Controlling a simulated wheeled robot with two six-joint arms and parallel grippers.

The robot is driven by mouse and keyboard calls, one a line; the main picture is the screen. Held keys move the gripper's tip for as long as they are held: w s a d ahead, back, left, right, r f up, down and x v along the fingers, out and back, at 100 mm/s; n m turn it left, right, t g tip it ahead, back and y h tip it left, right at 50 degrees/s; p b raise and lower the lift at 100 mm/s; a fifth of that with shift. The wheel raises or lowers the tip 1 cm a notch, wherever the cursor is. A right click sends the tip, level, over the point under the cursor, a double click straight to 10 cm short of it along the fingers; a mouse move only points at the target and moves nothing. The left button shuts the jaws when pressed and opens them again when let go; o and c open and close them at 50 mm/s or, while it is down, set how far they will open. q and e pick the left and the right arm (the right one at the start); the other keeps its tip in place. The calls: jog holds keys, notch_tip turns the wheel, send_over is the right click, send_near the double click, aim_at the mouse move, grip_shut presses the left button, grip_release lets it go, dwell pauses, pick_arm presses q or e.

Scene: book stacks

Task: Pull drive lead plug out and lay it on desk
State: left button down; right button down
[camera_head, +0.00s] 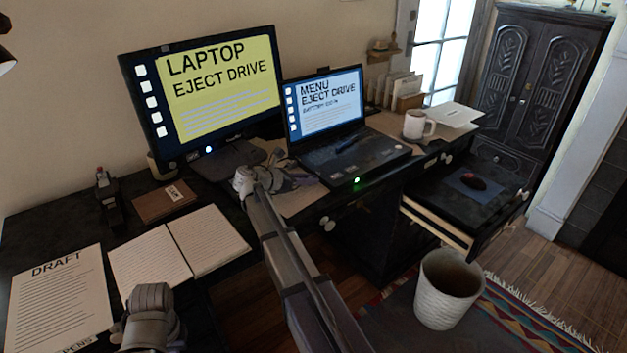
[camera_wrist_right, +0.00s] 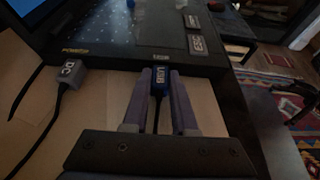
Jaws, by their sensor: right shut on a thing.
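A blue plug marked USB (camera_wrist_right: 159,82) is at the near side edge of the open laptop (camera_head: 345,157), with a dark cable running back from it. Its tip meets the laptop edge; I cannot tell how deep it sits. My right gripper (camera_wrist_right: 159,88) is shut on this plug, one finger on each side. In the head view my right gripper (camera_head: 294,182) is beside the laptop's left side, and the plug is too small to make out there. A grey DC plug (camera_wrist_right: 70,78) sits left of the blue one. My left gripper's fingers do not show.
The desk holds a monitor (camera_head: 202,92), an open notebook (camera_head: 180,250), a brown wallet-like item (camera_head: 164,202) and a DRAFT sheet (camera_head: 60,300). A white mug (camera_head: 417,126) stands right of the laptop. An open drawer (camera_head: 440,232) and a bin (camera_head: 447,295) are at the right.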

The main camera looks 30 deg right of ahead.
aim_at(296, 201)
jog(key=shift+a, duration=0.15)
jog(key=shift+s+a, duration=0.15)
jog(key=shift+a, duration=1.3)
jog(key=shift+s+a, duration=0.15)
jog(key=shift+a, duration=1.3)
jog(key=shift+r, duration=0.1)
jog(key=s+a+r+p, duration=0.1)
jog(key=s+r+p, duration=0.4)
jog(key=r+p, duration=0.65)
notch_tip(296, 201, down, 10)
jog(key=b, duration=1)
jog(key=shift+w+a+f, duration=0.1)
jog(key=shift+f, duration=0.1)
jog(key=shift+f, duration=0.1)
jog(key=shift+f+b, duration=0.55)
jog(key=shift+b, duration=0.2)
jog(key=c, duration=0.7)
grip_release()
